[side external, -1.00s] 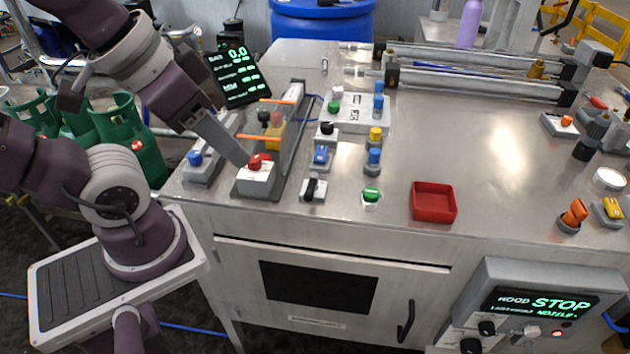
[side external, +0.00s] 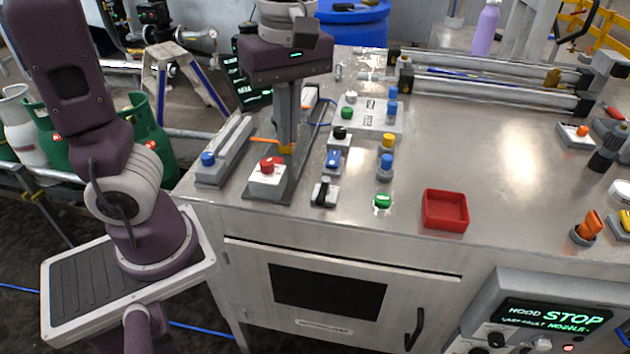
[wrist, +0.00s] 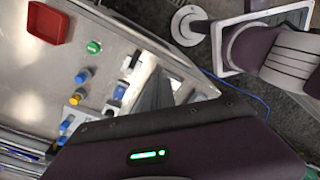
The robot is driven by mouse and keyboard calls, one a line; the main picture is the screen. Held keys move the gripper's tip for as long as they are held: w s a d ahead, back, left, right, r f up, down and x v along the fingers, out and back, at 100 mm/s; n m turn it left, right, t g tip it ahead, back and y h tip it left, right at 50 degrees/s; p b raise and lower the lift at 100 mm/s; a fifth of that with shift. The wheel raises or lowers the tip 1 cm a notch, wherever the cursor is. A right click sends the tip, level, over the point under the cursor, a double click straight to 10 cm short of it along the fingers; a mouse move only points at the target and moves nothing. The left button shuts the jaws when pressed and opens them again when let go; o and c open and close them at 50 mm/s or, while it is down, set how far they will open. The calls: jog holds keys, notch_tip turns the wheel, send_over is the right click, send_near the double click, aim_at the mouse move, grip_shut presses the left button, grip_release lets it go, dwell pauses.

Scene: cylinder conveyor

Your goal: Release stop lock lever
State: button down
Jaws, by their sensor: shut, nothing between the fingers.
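My gripper (side external: 287,143) is shut and points straight down at the dark station on the table's left part. Its tip is beside an orange-yellow part (side external: 286,150) and an orange rod (side external: 263,141). Whether they touch I cannot tell. A red mushroom button (side external: 269,165) on a white box (side external: 267,180) stands just in front. The gripper hides most of the station's middle. I cannot tell which part is the stop lock lever. In the wrist view the grey fingers (wrist: 157,92) reach over the station, and their tips are hard to make out.
A grey rail with a blue button (side external: 208,159) lies left of the station. A black-handled switch (side external: 324,193), a blue rocker (side external: 333,159), a green button (side external: 383,201) and other controls stand to its right. A red tray (side external: 445,210) is farther right.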

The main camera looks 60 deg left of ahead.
aim_at(323, 195)
jog(key=w+f+n, duration=0.1)
jog(key=n, duration=0.2)
jog(key=w+f+n+g+y, duration=0.1)
jog(key=n, duration=0.2)
jog(key=w+f+n+g+y, duration=0.1)
jog(key=w+n, duration=0.1)
jog(key=n, duration=0.1)
jog(key=shift+g+y, duration=0.3)
jog(key=x, duration=1)
jog(key=w+d, duration=0.2)
jog(key=shift+w+d+f, duration=0.2)
jog(key=shift+w+f, duration=0.1)
jog(key=shift+f, duration=0.05)
jog(key=shift+w+d, duration=0.2)
jog(key=shift+d, duration=0.05)
